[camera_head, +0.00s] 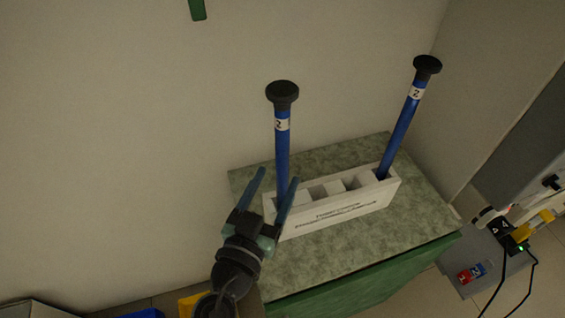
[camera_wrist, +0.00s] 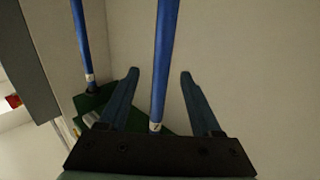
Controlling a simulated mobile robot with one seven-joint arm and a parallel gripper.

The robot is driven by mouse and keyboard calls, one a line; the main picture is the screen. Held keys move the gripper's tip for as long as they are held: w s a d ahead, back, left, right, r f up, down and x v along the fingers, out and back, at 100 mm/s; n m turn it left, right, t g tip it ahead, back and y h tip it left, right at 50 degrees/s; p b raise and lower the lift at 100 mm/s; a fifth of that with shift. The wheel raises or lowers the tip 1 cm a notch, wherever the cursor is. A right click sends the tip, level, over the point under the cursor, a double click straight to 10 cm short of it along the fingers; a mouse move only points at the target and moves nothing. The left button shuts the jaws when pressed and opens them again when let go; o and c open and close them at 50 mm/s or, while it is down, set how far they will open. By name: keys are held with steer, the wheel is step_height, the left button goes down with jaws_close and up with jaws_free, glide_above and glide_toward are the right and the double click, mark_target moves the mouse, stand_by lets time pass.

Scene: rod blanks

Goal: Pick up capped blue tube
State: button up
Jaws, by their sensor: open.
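Two blue tubes with black caps and white labels stand in a white rack (camera_head: 340,208). The left blue tube (camera_head: 282,150) is upright at the rack's left end; the right blue tube (camera_head: 401,130) leans right at the other end. My gripper (camera_head: 278,188) is open, in front of the left tube at its lower part. In the wrist view my gripper (camera_wrist: 160,75) has one tube (camera_wrist: 164,50) showing between its two fingers, with a gap on both sides. The other tube (camera_wrist: 84,45) is outside the fingers to the left. The rack's left end is partly hidden by my gripper.
The rack stands on a green-topped stand (camera_head: 350,247) against a pale wall. A grey machine with cables and a yellow part (camera_head: 541,225) is at the right. The stand's top in front of the rack is clear.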

mark_target(281, 169)
steer(key=x, duration=0.2)
steer(key=shift+w+d, duration=0.1)
steer(key=shift+w, duration=0.2)
steer(key=shift+w+d+r+p, duration=0.25)
steer(key=shift+w+p, duration=0.3)
steer(key=shift+p, duration=0.2)
steer(key=p+x, duration=0.1)
steer(key=x, duration=0.2)
steer(key=shift+w+a+p, duration=0.1)
steer(key=shift+p, duration=0.2)
steer(key=shift+w+f, duration=0.1)
steer(key=shift+w, duration=0.35)
jaws_close()
